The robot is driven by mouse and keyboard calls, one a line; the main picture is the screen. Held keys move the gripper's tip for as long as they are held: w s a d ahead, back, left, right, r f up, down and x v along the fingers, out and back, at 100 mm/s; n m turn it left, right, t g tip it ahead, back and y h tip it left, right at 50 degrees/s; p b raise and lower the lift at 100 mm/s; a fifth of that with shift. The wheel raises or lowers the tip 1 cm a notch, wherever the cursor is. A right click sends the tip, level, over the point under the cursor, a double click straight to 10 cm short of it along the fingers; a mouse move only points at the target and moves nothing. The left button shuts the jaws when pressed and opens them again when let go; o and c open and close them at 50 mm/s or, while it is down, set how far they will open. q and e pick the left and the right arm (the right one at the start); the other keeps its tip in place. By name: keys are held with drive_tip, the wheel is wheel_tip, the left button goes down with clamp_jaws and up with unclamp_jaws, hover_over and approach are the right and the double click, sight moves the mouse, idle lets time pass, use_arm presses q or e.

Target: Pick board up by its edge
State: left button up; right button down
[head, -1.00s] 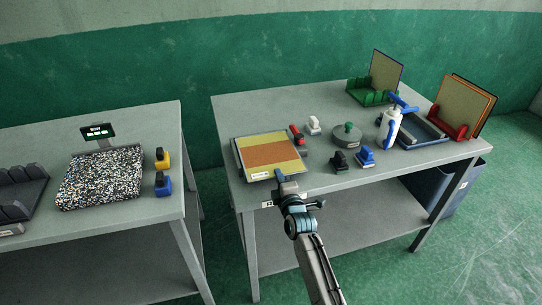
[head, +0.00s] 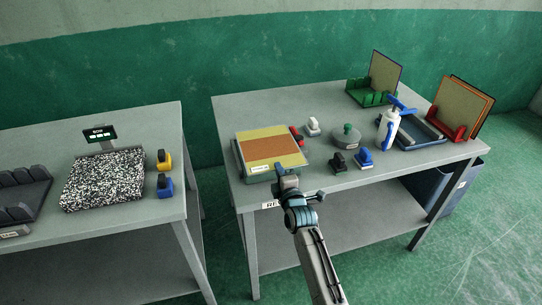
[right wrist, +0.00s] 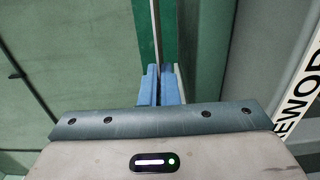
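The board (head: 271,149) is a flat panel with yellow bands and a brown-orange middle, with a small white label at its front. It is at the left of the right-hand table, slightly raised over a dark fixture (head: 240,165). My right gripper (head: 281,172) is at the board's front edge. In the right wrist view, its blue fingertips (right wrist: 160,84) are closed on both sides of the thin board edge (right wrist: 156,30). My left gripper is out of view.
A white spray bottle (head: 389,130) and green rack (head: 371,97) stand farther right.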

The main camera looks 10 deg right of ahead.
drive_tip(key=shift+r+p, duration=0.9)
drive_tip(key=shift+r, duration=0.6)
